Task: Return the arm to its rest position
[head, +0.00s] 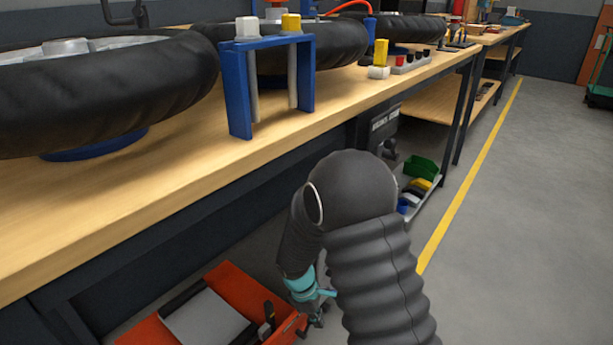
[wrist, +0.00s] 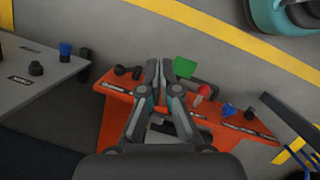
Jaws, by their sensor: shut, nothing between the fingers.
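My arm, in a black ribbed sleeve, rises in the lower middle of the head view and bends down at a rounded joint. My gripper (head: 319,318) hangs below it, past a teal band, beside the right side of an orange-red bin. Its fingertips are small and partly hidden there. In the wrist view my gripper (wrist: 161,66) points away from the camera with its two fingers together and nothing held. An orange surface with small tools lies beyond and below the fingers.
The wooden bench (head: 170,190) with wheels and a blue stand (head: 238,95) runs along the left. The orange-red bin (head: 235,275) sits low beside the bench. Coloured small bins (head: 420,168) stand on a lower shelf. Grey floor with a yellow line (head: 455,205) is clear at right.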

